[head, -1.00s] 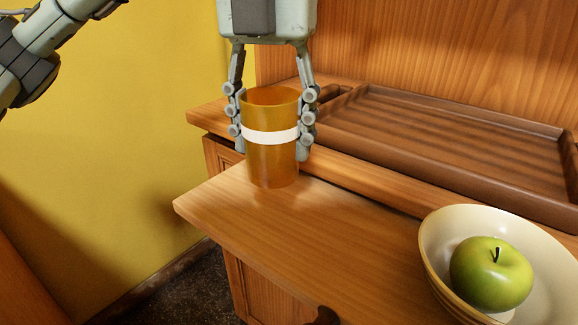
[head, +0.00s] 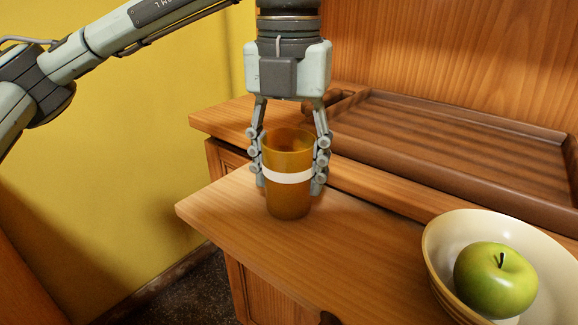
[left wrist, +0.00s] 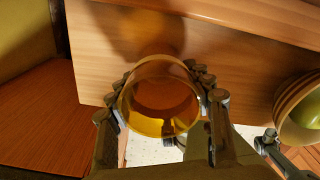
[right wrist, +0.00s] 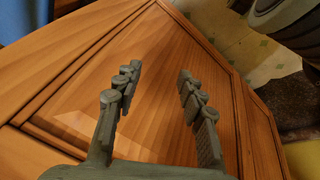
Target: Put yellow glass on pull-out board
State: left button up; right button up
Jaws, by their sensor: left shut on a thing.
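The yellow glass (head: 287,200) is an amber, see-through tumbler with a white band, upright over the left part of the pull-out board (head: 235,215). I cannot tell for sure whether its base touches the board. My left gripper (head: 290,172) comes from above and is shut on the glass, with a finger on either side. In the left wrist view the glass (left wrist: 160,125) shows its round rim between the fingers. My right gripper (right wrist: 155,105) is open and empty in the right wrist view, in front of a wooden panel (right wrist: 150,60).
A cream bowl (head: 436,245) with a green apple (head: 495,280) stands on the board at the right. A brown tray (head: 440,125) lies on the higher cabinet top behind. The board between glass and bowl is clear. A yellow wall (head: 130,130) is at the left.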

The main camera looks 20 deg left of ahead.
pick_arm(q)
jog(key=o, duration=1.4)
jog(key=shift+f, duration=0.1)
pick_arm(e)
jog(key=shift+w+a+r, duration=0.2)
jog(key=shift+w+a, duration=0.15)
pick_arm(q)
jog(key=shift+r, duration=0.55)
notch_tip(320, 180, up, 11)
jog(key=p, duration=0.2)
pick_arm(e)
jog(key=shift+g, duration=0.3)
jog(key=shift+s+x, duration=0.25)
jog(key=shift+x, duration=0.95)
jog(key=shift+s+x, duration=0.25)
jog(key=shift+x, duration=0.95)
